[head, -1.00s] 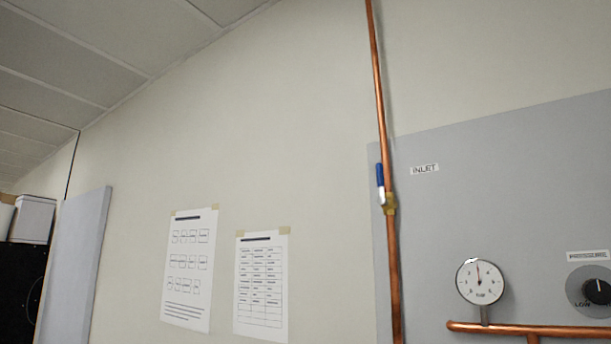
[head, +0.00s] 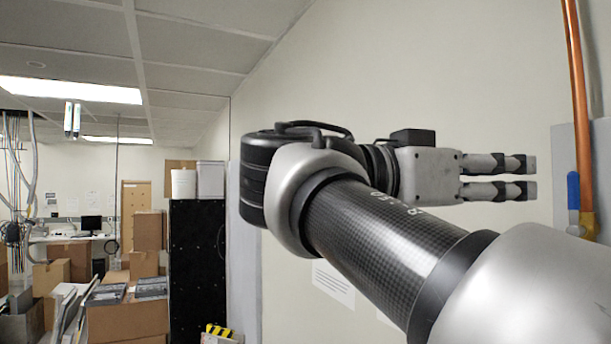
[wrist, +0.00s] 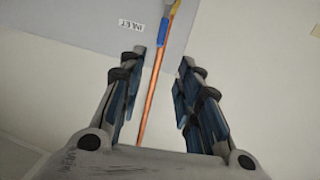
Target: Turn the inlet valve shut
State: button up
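The inlet valve has a blue lever handle (head: 573,190) at the right edge of the head view. The handle stands upright along the copper pipe (head: 578,90), above a brass valve body (head: 581,222). My gripper (head: 533,177) points right toward the handle, its fingers parted and empty. In the wrist view my gripper (wrist: 162,57) is open, with the blue handle (wrist: 163,32) beyond the fingertips and roughly between them. The copper pipe (wrist: 151,100) runs down between the fingers. The handle looks apart from both fingers. My arm hides part of the wall.
An INLET label (wrist: 132,25) is on the grey panel (wrist: 90,28) beside the handle. Paper sheets (head: 333,283) hang on the wall behind my arm. A black cabinet (head: 197,265) and cardboard boxes (head: 128,318) stand at the left.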

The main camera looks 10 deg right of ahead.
aim_at(570, 179)
jog(key=d+p, duration=0.1)
jog(key=d, duration=0.4)
jog(key=w+d+p, duration=0.1)
jog(key=d, duration=0.4)
jog(key=d+p, duration=0.1)
jog(key=d, duration=0.4)
jog(key=shift+w, duration=0.15)
jog(key=shift+c, duration=0.2)
grip_shut()
